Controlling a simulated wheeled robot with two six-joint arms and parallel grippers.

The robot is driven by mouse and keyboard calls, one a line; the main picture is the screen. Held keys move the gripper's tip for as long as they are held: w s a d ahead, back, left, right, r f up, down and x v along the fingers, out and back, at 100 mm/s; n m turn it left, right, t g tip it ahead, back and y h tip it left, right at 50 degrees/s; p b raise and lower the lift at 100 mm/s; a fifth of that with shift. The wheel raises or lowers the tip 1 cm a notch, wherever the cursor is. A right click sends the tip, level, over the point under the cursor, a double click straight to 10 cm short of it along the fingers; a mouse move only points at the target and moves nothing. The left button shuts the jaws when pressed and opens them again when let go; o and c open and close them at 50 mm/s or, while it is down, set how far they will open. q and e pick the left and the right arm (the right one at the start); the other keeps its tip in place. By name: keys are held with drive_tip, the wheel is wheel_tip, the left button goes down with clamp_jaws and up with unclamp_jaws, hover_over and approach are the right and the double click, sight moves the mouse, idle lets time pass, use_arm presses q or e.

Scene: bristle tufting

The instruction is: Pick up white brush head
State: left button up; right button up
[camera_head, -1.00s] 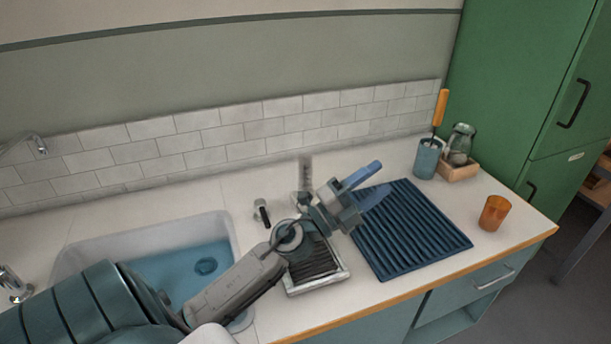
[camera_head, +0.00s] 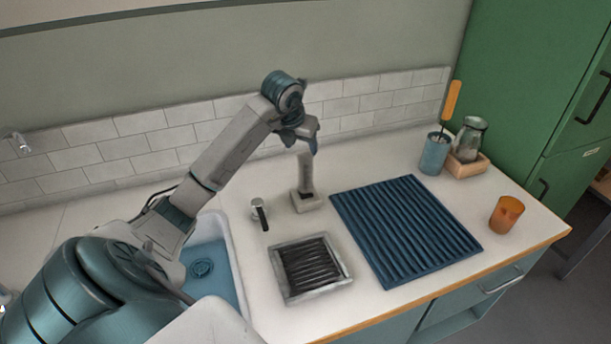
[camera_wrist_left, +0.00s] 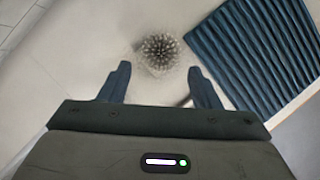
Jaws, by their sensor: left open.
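A tall, pale, fuzzy upright piece (camera_head: 305,172), which looks like the white brush head, stands in a small whitish block (camera_head: 307,203) on the counter. My left gripper (camera_head: 312,145) is just above its top, pointing down, and partly hides it. In the left wrist view the round, spiky bristle top (camera_wrist_left: 159,50) shows slightly beyond the gap between my open left fingers (camera_wrist_left: 161,85). Nothing is held between them. I cannot tell whether a finger touches the bristles. My right gripper is not in view.
A white tray with dark slats (camera_head: 346,281) lies in front of the block. A small dark-and-white item (camera_head: 260,214) is left of it. A blue ribbed mat (camera_head: 405,230) lies to the right, with a blue cup (camera_head: 434,155) and orange cup (camera_head: 506,215) beyond. The sink (camera_head: 232,250) is left.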

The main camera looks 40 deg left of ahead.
sight(307, 164)
use_arm(q)
drive_tip(key=p+x, duration=0.1)
drive_tip(key=x, duration=0.3)
drive_tip(key=shift+w+f, duration=0.1)
drive_tip(key=shift+f, duration=0.2)
drive_tip(key=p+x, duration=0.2)
drive_tip(key=x, duration=0.3)
drive_tip(key=shift+f, duration=0.3)
drive_tip(key=c, duration=1.1)
drive_tip(key=shift+r, duration=0.1)
